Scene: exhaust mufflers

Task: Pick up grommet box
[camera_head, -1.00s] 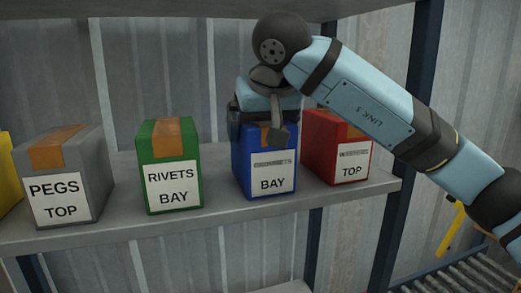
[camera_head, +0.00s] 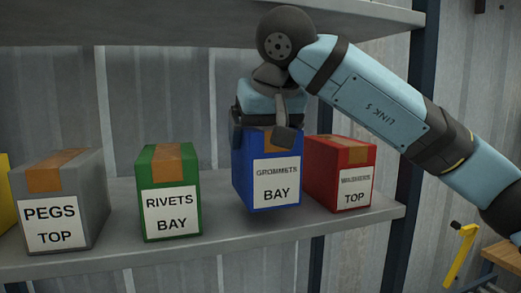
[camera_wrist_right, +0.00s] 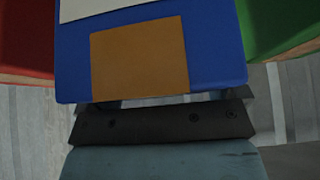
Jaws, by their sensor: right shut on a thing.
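The grommet box is the blue box (camera_head: 265,198) labelled GROMMETS BAY, with a tan tape strip on top. My right gripper (camera_head: 263,130) comes down over its top and is shut on it. The box is upright and a little above the shelf, with a shadow under it. In the right wrist view the blue box (camera_wrist_right: 215,55) fills the upper middle, against the dark gripper (camera_wrist_right: 160,120). My left gripper is not in view.
The shelf (camera_head: 110,255) also bears a red box (camera_head: 322,185) close on the right, a green RIVETS box (camera_head: 185,180), a grey PEGS box (camera_head: 85,200) and a yellow box (camera_head: 5,195).

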